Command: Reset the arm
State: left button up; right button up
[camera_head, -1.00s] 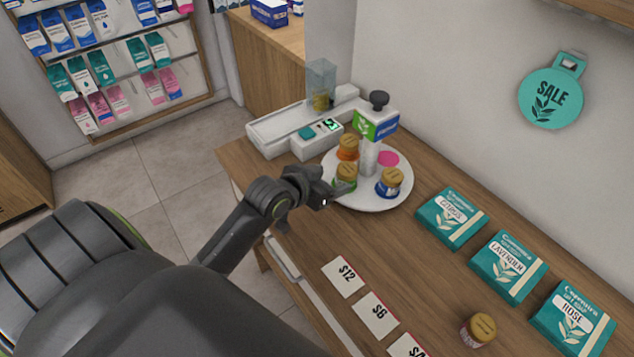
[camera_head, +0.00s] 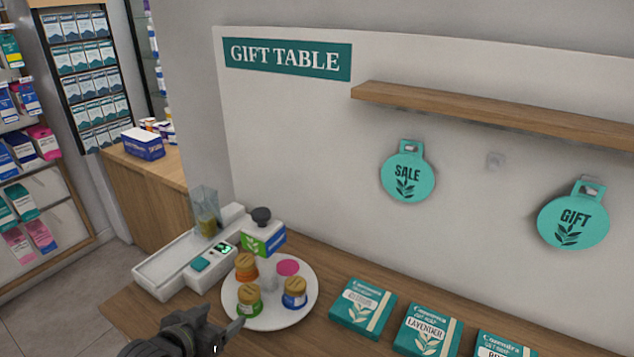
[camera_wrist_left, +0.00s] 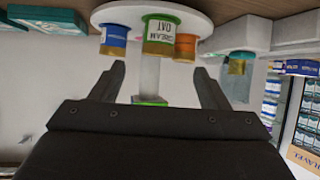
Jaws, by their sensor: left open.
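My left gripper (camera_head: 228,336) is at the bottom of the head view, in front of the round white stand (camera_head: 262,320). In the left wrist view its two fingers (camera_wrist_left: 159,72) are spread apart with nothing held between them. That view looks upside down, with the stand (camera_wrist_left: 205,28) at the top. The stand carries a green-banded jar (camera_head: 249,299), an orange jar (camera_head: 246,268) and a blue jar (camera_head: 294,293) around a pale post. The green-banded jar also shows in the wrist view (camera_wrist_left: 158,36), beyond the fingers. My right gripper is not in view.
A white device (camera_head: 190,262) with a lit display stands left of the stand. Teal soap boxes (camera_head: 361,306) lie to the right on the wooden table (camera_head: 130,308). SALE (camera_head: 407,176) and GIFT (camera_head: 573,222) tags hang on the wall below a shelf (camera_head: 480,117).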

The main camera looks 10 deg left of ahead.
pick_arm(q)
jog(key=s+a+f+n+g+y, duration=0.15)
jog(key=s+f+g, duration=0.3)
jog(key=s, duration=0.75)
jog(key=s+d+f+n+g+y, duration=0.15)
jog(key=s+f+g, duration=0.3)
jog(key=s, duration=0.75)
notch_tip(320, 180, down, 26)
jog(key=a, duration=0.3)
jog(key=s+d+f+g, duration=0.1)
jog(key=s+f, duration=1.3)
jog(key=f, duration=0.1)
jog(key=shift+s+d+m+g, duration=0.3)
jog(key=shift+d+m+g, duration=0.05)
jog(key=shift+m+g, duration=0.05)
